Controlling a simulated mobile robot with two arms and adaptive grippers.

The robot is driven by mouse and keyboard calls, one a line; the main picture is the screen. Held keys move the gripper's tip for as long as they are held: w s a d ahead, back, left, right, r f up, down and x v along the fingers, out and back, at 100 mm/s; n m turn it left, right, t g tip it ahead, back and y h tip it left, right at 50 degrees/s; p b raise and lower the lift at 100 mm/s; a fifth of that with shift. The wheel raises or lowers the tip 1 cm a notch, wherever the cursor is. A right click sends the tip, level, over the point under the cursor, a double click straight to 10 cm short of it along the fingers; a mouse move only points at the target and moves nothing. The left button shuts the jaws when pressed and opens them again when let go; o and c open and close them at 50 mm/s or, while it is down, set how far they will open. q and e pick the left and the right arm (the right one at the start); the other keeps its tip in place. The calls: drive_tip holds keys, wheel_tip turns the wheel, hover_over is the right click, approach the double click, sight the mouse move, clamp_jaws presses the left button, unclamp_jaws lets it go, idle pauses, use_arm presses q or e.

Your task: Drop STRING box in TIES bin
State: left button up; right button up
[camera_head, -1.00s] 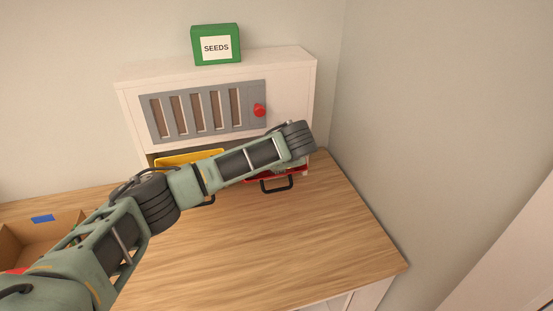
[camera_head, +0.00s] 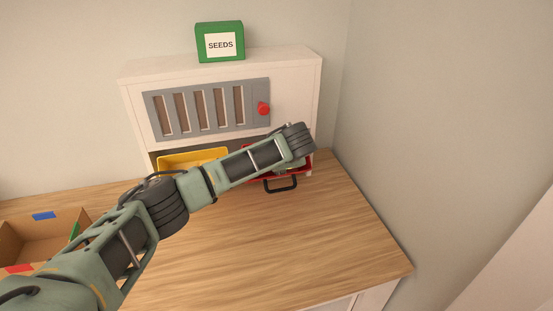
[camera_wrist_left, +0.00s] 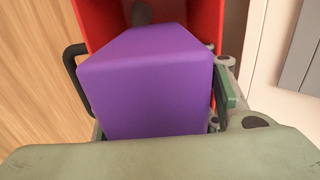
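A purple box (camera_wrist_left: 150,85) fills the middle of the left wrist view. No lettering shows on it, so I cannot confirm it is STRING. My left gripper (camera_wrist_left: 160,125) has its fingers on either side of the box and appears shut on it. The box is at the mouth of a red bin (camera_wrist_left: 207,20), whose walls rise behind it. In the head view the red bin (camera_head: 304,174) stands in the cabinet's lower right opening, mostly behind my left wrist. Its label is not readable, and the gripper is hidden there. My right gripper is in neither view.
A yellow bin (camera_head: 192,155) stands left of the red one in the white cabinet (camera_head: 297,85). A green SEEDS box (camera_head: 220,57) sits on top. An open cardboard box (camera_head: 40,238) is at the left. The desk (camera_head: 290,240) is clear in front; a wall is at right.

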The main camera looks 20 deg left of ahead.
use_arm(q)
drive_tip(key=o, duration=0.4)
drive_tip(key=shift+s+d+r, duration=0.1)
drive_tip(key=shift+d+r, duration=0.1)
drive_tip(key=shift+r, duration=0.05)
drive_tip(key=shift+v, duration=5.65)
drive_tip(key=shift+s, duration=0.15)
drive_tip(key=shift+f, duration=0.1)
